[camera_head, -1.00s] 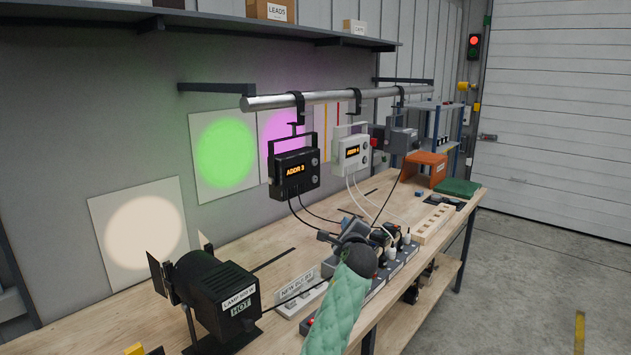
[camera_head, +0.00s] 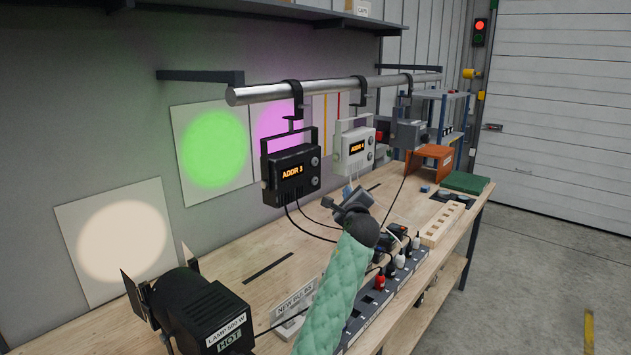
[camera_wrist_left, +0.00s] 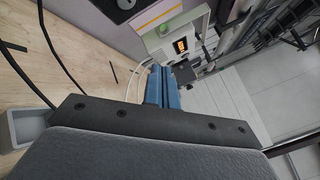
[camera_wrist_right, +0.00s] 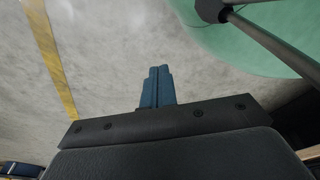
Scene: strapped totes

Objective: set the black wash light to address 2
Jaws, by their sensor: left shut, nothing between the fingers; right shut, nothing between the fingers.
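The black wash light (camera_head: 291,174) hangs from the horizontal pipe by a clamp, and its display reads ADDR 3. Two round buttons show on the right of its front. The white wash light (camera_head: 355,147) hangs to its right, reading what looks like ADDR 4; it also shows in the left wrist view (camera_wrist_left: 180,42). My left gripper (camera_head: 328,203) is below and right of the black light, apart from it, its blue fingers together and empty in the left wrist view (camera_wrist_left: 162,85). My right gripper (camera_wrist_right: 157,85) is shut and empty above the concrete floor, outside the head view.
A black lamp marked HOT (camera_head: 205,318) stands at the front left. Power strips (camera_head: 370,312) with plugs run along the bench's front edge. The pipe (camera_head: 310,91) crosses above the lights. Cables hang from the lights. An orange box (camera_head: 428,163) stands farther right.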

